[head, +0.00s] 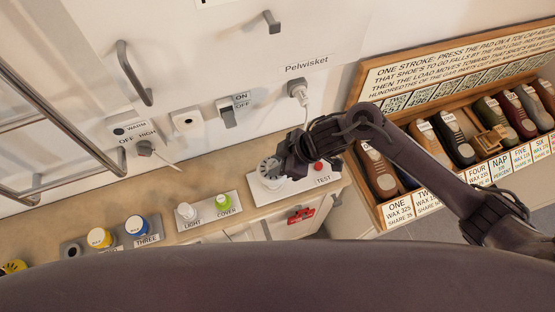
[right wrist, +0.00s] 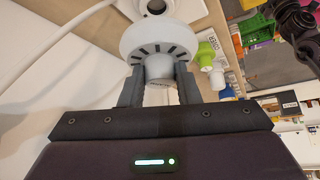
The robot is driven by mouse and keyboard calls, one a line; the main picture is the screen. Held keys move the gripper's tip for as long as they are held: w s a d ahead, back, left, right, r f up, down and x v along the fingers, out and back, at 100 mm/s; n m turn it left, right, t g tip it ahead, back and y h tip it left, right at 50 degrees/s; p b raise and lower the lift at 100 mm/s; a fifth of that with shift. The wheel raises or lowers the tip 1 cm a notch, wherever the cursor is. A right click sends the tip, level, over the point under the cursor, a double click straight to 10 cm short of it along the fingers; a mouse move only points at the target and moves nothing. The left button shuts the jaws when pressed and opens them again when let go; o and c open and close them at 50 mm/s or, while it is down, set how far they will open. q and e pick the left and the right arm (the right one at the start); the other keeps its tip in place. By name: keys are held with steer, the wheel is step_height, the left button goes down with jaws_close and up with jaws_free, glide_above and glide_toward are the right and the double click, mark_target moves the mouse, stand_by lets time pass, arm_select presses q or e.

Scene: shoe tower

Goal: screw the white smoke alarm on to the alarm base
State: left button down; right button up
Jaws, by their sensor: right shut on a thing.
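The white smoke alarm (right wrist: 160,36), a round disc with dark slots around its underside, is in the right wrist view. My right gripper (right wrist: 159,82) is shut on its narrower stem, with one finger on each side. In the head view the alarm (head: 268,168) shows at the tip of my right gripper (head: 279,164), over the white plate (head: 292,186) labelled TEST. A pale round part with a dark centre (right wrist: 155,7) shows just beyond the alarm in the right wrist view; it may be the alarm base. I cannot tell whether they touch. My left gripper is not in view.
A red button (head: 319,167) is on the TEST plate. To its left are the LIGHT and COVER plate (head: 208,212) and yellow and blue knobs. The shoe rack (head: 385,205) stands right, beneath my right arm. A white cable hangs from the wall plug (head: 298,88).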

step_height(320, 180, down, 3)
steer(key=shift+f+b, duration=0.15)
steer(key=shift+b, duration=0.7)
steer(key=shift+f, duration=0.1)
steer(key=shift+p, duration=0.65)
stand_by(1.0)
steer(key=shift+f+b, duration=0.95)
steer(key=shift+f, duration=0.35)
steer(key=o, duration=1.2)
steer(key=shift+r, duration=0.1)
steer(key=shift+c, duration=0.2)
